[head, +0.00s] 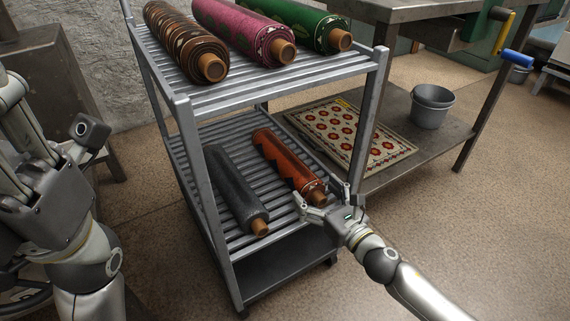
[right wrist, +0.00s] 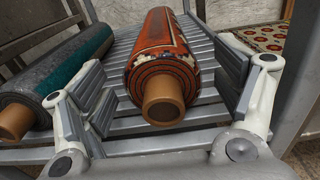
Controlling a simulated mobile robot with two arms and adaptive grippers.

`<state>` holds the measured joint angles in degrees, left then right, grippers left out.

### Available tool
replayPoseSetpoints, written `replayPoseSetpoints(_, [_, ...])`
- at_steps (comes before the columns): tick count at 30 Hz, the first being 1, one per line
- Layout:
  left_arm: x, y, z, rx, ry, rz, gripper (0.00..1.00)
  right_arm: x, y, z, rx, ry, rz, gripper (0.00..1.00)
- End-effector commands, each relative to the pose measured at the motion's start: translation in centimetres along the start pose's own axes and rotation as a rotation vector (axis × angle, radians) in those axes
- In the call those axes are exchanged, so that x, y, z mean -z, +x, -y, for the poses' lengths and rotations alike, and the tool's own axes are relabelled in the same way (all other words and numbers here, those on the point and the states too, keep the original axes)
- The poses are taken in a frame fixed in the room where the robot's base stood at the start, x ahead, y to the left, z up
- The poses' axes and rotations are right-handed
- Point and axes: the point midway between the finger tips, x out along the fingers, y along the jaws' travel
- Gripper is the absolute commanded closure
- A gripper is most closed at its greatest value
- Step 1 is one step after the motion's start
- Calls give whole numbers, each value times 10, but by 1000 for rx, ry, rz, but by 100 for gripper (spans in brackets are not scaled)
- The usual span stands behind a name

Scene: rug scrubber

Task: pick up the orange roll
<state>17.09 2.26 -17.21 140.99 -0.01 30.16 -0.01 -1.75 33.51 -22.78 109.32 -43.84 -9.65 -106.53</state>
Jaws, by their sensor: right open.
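The orange roll (head: 287,163) lies on the slatted lower shelf of the metal rack (head: 180,140), its brown core end facing me. In the right wrist view the orange roll (right wrist: 167,65) lies between the spread fingers, with its core end near the palm. My right gripper (head: 330,200) is open at the near end of the roll; no finger clearly touches it. The gripper also shows in the right wrist view (right wrist: 165,100). My left arm is at the left edge of the head view; its fingers are not clear there.
A dark grey roll (head: 237,188) lies left of the orange one on the same shelf. Brown (head: 180,35), pink (head: 240,28) and green (head: 310,22) rolls lie on the upper shelf above. A rack post stands just right of the roll. A bucket (head: 432,107) and patterned rug (head: 345,135) are to the right.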

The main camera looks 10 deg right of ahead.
Motion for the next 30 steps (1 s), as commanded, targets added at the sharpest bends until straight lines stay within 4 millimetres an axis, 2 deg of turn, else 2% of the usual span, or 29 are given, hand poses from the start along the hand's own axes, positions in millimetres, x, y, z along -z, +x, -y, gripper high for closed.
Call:
replayPoseSetpoints(3, [9, 4, -2, -10, 4, -39, 66, 4, 16, 1, -1, -3, 2, 14])
replayPoseSetpoints(9, [13, 9, -4, -18, 7, -58, 66, 3, 36, 1, 0, -1, 1, 14])
replayPoseSetpoints(19, [13, 11, -4, -20, 7, -60, 66, 2, 40, 0, 0, 0, -1, 14])
replayPoseSetpoints(30, [13, 11, -4, -20, 7, -61, 66, 2, 40, 0, 0, 0, 0, 61])
